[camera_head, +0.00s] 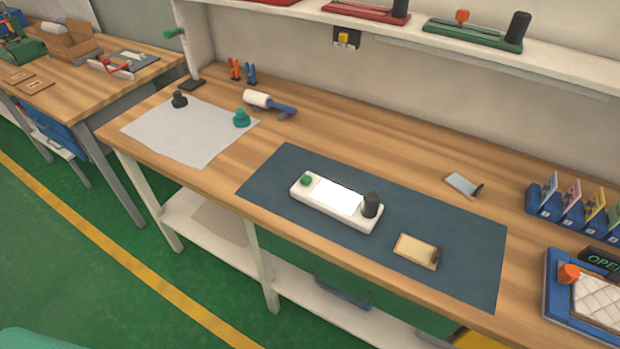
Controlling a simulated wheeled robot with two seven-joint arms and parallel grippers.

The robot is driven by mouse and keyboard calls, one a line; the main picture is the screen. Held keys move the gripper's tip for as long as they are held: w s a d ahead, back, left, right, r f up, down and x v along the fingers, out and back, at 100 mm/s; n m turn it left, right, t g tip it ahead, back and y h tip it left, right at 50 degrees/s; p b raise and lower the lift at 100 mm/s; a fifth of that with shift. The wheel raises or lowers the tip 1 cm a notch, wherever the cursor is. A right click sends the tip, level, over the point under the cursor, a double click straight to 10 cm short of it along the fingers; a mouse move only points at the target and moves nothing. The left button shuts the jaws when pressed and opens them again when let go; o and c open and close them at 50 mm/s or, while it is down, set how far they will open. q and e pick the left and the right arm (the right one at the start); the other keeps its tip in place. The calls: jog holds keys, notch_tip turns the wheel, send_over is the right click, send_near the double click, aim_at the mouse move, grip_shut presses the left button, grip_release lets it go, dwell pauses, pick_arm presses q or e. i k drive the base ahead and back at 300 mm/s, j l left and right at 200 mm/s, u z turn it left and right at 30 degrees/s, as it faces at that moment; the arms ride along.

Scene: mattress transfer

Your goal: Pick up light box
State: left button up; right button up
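A white box with a bright panel (333,200), which looks like the light box, lies flat on the dark blue-grey mat (278,172) on the wooden workbench. It has a green button at its left end and a black knob at its right end. It sits at a slant, its right end nearer to me. Neither of my grippers is in view, and nothing touches the box.
A small tan plate (414,249) lies on the mat, right of the box. A grey plate (462,184) lies behind the mat. A blue card rack (545,210) and a blue tray (553,305) stand right. A shelf (400,43) overhangs the back.

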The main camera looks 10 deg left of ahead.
aim_at(359, 212)
jog(key=i+j+z, duration=0.25)
jog(key=j+z, duration=0.2)
jog(key=j, duration=0.3)
jog(key=i+j+z, duration=0.25)
jog(key=j, duration=0.2)
jog(key=k+l, duration=0.05)
jog(key=k, duration=0.05)
